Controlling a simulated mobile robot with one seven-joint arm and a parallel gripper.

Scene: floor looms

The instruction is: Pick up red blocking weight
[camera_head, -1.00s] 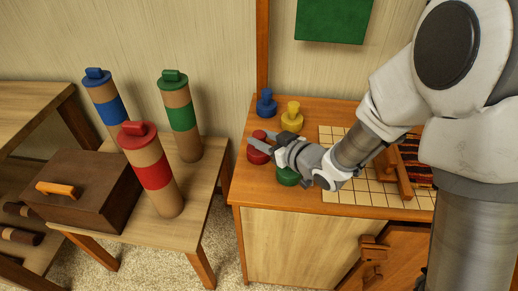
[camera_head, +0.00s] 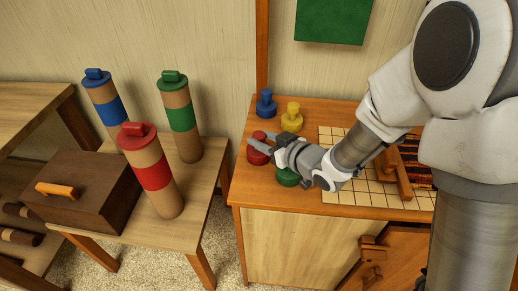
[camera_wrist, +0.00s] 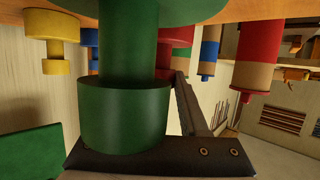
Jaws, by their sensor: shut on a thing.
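The red blocking weight (camera_head: 257,156) stands on the left part of the wooden cabinet top, a squat disc with a knob. My gripper (camera_head: 262,143) reaches it from the right, with its fingers shut on the knob; the fingers partly hide it. The weight appears to rest on the top. In the wrist view, which is upside down, the red weight (camera_wrist: 179,34) shows partly behind the green weight (camera_wrist: 125,115). A dark finger (camera_wrist: 186,105) extends towards the red knob.
The green weight (camera_head: 287,178) is close under my gripper. Blue (camera_head: 266,105) and yellow (camera_head: 291,119) weights stand behind. A gridded board (camera_head: 350,197) lies to the right. A side table at left holds three banded tubes and a brown box (camera_head: 85,190). A gap separates table and cabinet.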

